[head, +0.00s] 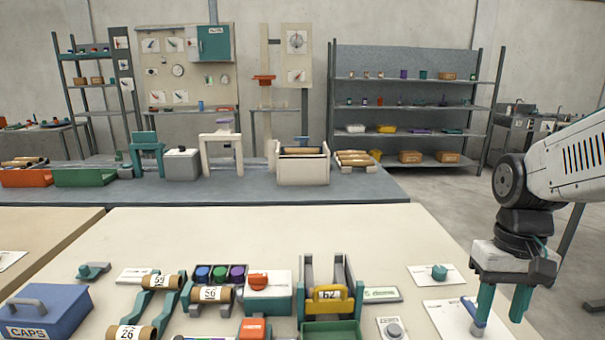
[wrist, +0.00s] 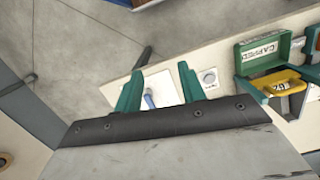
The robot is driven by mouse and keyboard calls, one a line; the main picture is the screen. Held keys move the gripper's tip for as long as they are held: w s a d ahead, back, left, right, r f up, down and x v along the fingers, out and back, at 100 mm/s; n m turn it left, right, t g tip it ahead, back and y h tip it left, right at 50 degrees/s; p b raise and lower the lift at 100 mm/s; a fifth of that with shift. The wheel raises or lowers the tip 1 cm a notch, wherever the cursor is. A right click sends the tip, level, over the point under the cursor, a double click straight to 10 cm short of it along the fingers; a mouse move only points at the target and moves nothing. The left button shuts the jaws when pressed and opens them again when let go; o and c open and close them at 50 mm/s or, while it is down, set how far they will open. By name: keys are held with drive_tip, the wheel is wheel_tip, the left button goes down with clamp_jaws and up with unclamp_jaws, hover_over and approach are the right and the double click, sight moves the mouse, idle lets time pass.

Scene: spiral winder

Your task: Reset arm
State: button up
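My gripper (head: 501,304) is at the right of the head view, pointing down over the table's right edge. Its two teal fingers are apart and I see nothing held between them. In the wrist view the open fingers (wrist: 160,92) frame a white plate (wrist: 158,88) with a small blue-tipped part on it. In the head view this plate (head: 447,318) lies below and beside the left finger; I cannot tell whether they touch.
The pale table (head: 200,235) holds a blue CAPS box (head: 45,312), several numbered tubes on teal stands, a teal frame with a yellow block marked 62 (head: 330,300), and a plate with a teal knob (head: 439,272). Shelves (head: 410,95) stand behind. Floor right of the table is clear.

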drive_tip(key=s+a+r+n+t, duration=0.1)
drive_tip(key=s+a+r+t, duration=0.2)
drive_tip(key=s, duration=0.8)
wheel_tip(320, 180, up, 2)
drive_tip(key=shift+a, duration=1.1)
drive_tip(key=shift+c, duration=0.4)
